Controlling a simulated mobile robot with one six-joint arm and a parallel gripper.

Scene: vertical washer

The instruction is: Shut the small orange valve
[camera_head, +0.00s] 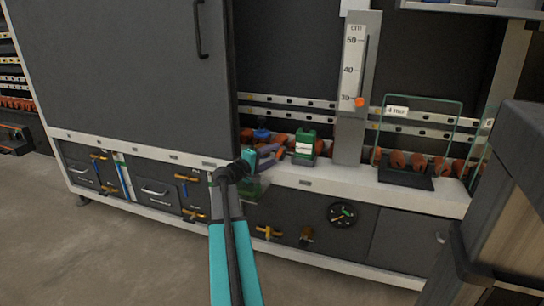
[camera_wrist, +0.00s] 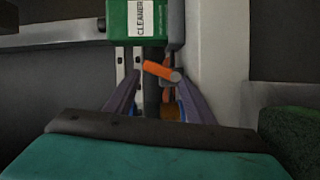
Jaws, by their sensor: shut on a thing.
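The small orange valve handle (camera_wrist: 158,70) shows in the wrist view as a short orange bar with a grey round end, tilted down to the right. My gripper (camera_wrist: 157,78) has its purple fingers on both sides of this bar and is shut on it. In the head view my gripper (camera_head: 277,153) reaches over the white ledge, just left of a green cleaner container. The valve cannot be made out clearly there, as my gripper covers that spot.
The green cleaner container (camera_head: 304,144) stands close to the right of my gripper; it also shows in the wrist view (camera_wrist: 137,20). A grey gauge column (camera_head: 352,110) rises further right. A large dark door (camera_head: 130,70) is on the left. Several orange fittings line the ledge.

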